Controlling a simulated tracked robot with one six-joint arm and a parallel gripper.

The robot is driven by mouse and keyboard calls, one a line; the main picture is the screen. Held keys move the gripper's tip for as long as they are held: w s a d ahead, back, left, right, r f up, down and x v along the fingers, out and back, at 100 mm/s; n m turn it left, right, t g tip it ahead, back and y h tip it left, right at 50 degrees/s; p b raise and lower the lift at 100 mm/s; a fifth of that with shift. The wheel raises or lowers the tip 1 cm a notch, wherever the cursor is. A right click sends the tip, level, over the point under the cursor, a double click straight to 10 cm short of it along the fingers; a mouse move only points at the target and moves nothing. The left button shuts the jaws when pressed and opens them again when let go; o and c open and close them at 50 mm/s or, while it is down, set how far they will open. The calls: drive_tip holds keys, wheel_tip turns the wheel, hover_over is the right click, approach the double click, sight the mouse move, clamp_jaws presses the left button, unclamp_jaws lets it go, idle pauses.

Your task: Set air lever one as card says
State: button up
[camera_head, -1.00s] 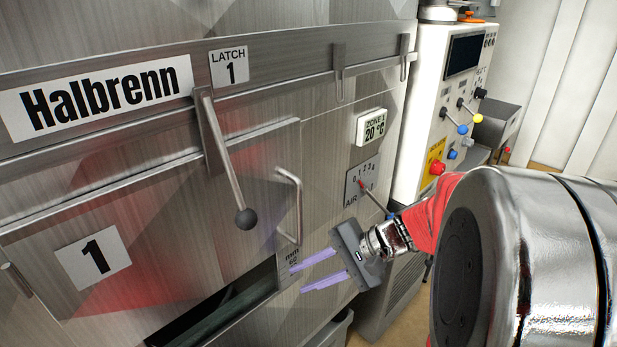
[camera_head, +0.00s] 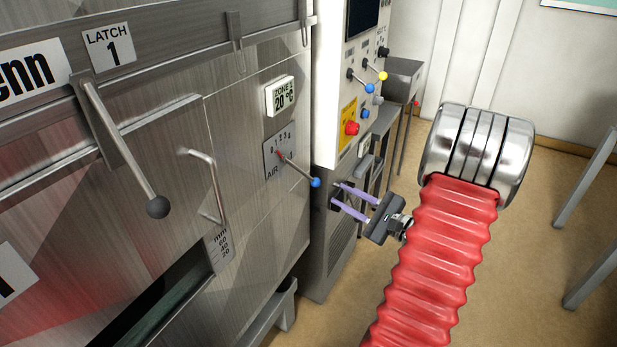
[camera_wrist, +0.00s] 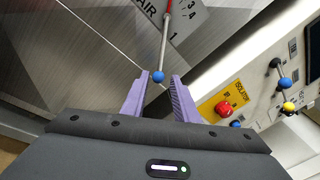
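The air lever (camera_head: 298,170) is a thin metal rod with a blue ball end, standing out from the AIR 1 plate (camera_head: 279,150), which carries a number scale. In the wrist view the lever's blue ball (camera_wrist: 159,76) shows just beyond and between my fingertips. My gripper (camera_head: 336,194) is open and empty, its two purple fingers apart, just right of and below the ball. It also shows in the wrist view (camera_wrist: 160,78). No card with a setting for the lever can be made out.
A white control panel (camera_head: 338,85) with a red button (camera_head: 352,128) and blue and yellow ball levers stands right behind the lever. The latch lever (camera_head: 120,150) and a door handle (camera_head: 208,185) are to the left. Open floor (camera_head: 530,240) lies to the right.

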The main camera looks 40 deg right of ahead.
sight(310, 178)
drive_tip(key=shift+w, duration=0.1)
idle(0.3)
drive_tip(key=w, duration=0.4)
drive_tip(key=w+a, duration=0.1)
drive_tip(key=w, duration=0.8)
drive_tip(key=shift+w+a, duration=0.25)
drive_tip(key=shift+w, duration=0.05)
drive_tip(key=shift+c, duration=0.6)
clamp_jaws()
idle(0.4)
